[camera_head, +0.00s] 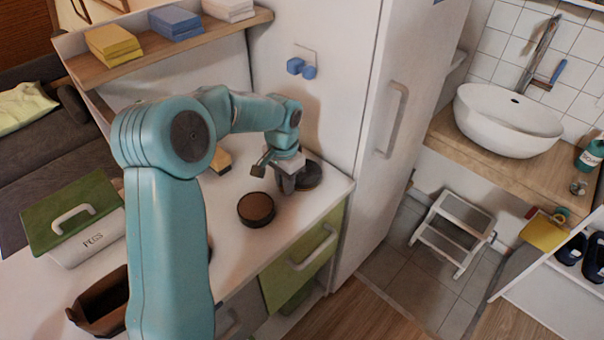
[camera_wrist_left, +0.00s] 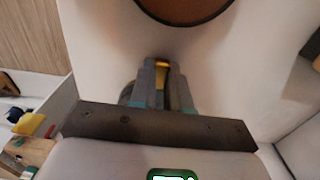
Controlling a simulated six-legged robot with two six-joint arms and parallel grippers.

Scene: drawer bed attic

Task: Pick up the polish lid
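A dark round disc (camera_head: 310,174), which looks like the polish lid, lies at the counter's back right corner by the white wall. My left gripper (camera_head: 287,186) points down at its near left edge and partly covers it. In the left wrist view, my gripper's fingers (camera_wrist_left: 161,84) are close together with something yellow (camera_wrist_left: 162,66) showing between them; I cannot tell whether they grip anything. A round dark tin with a brown top (camera_head: 256,208) stands apart, left and in front of the gripper; its round edge seems to show at the top of the wrist view (camera_wrist_left: 185,8).
A green-lidded PEGS box (camera_head: 75,215) and a brown open box (camera_head: 100,303) stand left. The tall white cabinet (camera_head: 385,120) bounds the counter's right. A shelf (camera_head: 160,55) overhangs behind.

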